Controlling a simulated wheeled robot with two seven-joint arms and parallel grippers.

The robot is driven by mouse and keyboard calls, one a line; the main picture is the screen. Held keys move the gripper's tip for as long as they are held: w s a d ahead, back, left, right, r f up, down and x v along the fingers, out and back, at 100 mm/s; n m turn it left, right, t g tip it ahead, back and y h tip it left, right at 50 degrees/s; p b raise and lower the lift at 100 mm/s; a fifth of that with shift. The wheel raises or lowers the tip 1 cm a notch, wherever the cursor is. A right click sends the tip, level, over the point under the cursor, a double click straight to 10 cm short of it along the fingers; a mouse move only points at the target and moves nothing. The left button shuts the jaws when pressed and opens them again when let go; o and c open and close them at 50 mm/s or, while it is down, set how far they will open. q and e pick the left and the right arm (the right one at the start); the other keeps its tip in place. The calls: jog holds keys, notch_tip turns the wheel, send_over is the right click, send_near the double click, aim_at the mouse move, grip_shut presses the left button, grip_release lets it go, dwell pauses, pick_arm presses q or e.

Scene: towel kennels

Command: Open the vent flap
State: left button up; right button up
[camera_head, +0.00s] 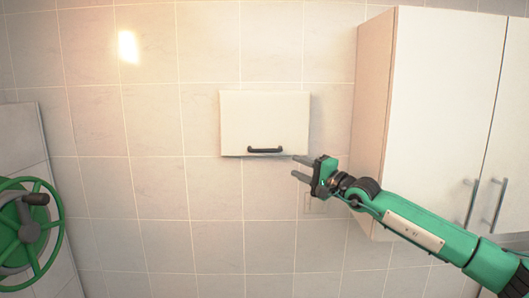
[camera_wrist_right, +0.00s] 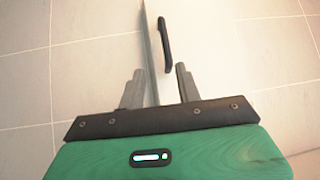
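The vent flap (camera_head: 265,112) is a white square panel on the tiled wall, in the middle of the head view. It looks shut or nearly so; its lower edge casts a thin shadow. A black bar handle (camera_head: 265,150) runs along its lower edge. My right gripper (camera_head: 298,167) is open and empty, just below and right of the flap's lower right corner. In the right wrist view its two fingers (camera_wrist_right: 159,74) are spread apart, with the handle (camera_wrist_right: 164,43) ahead of the gap, beside the flap's edge. I see no contact with the handle. My left gripper is out of view.
A white wall cabinet (camera_head: 430,105) with grey bar handles stands out from the wall at the right, close above my right arm. A green handwheel (camera_head: 58,228) is at the lower left, in front of a pale panel. The tiled wall left of and below the flap is clear.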

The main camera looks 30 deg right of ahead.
aim_at(267, 151)
jog(key=p+x, duration=0.2)
jog(key=x, duration=0.2)
jog(key=p+x, duration=0.2)
jog(key=x, duration=0.2)
jog(key=r+p+x, duration=0.1)
jog(key=p+x, duration=0.1)
jog(key=x, duration=0.2)
jog(key=shift+s+a+r, duration=0.1)
jog(key=shift+a, duration=0.05)
jog(key=shift+w+a, duration=0.15)
jog(key=shift+w, duration=0.55)
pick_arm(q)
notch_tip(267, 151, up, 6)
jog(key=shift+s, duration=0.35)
pick_arm(e)
grip_shut()
